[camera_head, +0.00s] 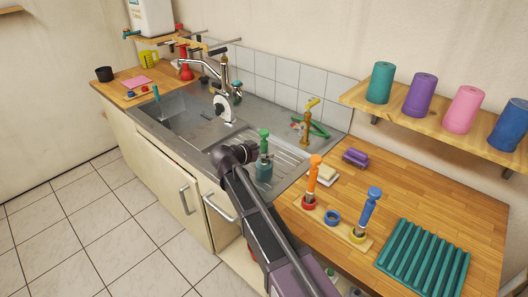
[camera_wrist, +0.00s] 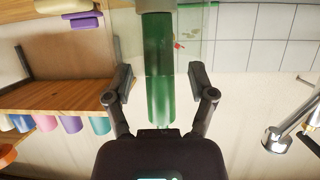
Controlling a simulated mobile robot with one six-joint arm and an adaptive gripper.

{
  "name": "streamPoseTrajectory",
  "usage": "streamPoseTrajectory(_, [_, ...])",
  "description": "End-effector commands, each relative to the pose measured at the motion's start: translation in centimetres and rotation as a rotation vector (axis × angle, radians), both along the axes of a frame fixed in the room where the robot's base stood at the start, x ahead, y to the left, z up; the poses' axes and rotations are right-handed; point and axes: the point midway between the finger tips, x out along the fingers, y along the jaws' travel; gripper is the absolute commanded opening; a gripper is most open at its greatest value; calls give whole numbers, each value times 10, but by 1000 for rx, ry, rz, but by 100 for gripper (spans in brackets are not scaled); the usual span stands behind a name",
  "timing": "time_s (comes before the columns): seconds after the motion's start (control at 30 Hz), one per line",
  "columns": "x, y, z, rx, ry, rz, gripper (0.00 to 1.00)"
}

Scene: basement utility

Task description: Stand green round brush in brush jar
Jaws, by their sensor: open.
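The green round brush (camera_head: 264,135) stands upright on the drainboard side of the sink, its lower part within the teal-tinted see-through brush jar (camera_head: 264,172). In the wrist view, which looks upside down, the green brush (camera_wrist: 159,85) runs between my fingers, with the pale clear jar wall (camera_wrist: 195,40) around its far end. My gripper (camera_head: 252,153) is beside the brush in the head view. In the wrist view my gripper (camera_wrist: 160,88) is open, with a gap on each side of the brush. The brush's bottom end is hard to make out.
A faucet (camera_head: 223,90) stands behind the sink (camera_head: 185,112). On the right counter (camera_head: 440,190) are a wooden holder with an orange brush (camera_head: 314,175) and a blue brush (camera_head: 371,205), and a ribbed teal mat (camera_head: 423,258). A shelf (camera_head: 420,118) with several cups hangs above.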

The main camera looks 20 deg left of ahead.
Motion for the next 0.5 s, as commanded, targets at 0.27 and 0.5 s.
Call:
streamPoseTrajectory(0.27, [0, 0, 2, 0, 0, 0, 72])
streamPoseTrajectory(0.5, [0, 0, 13, 0, 0, 0, 72])
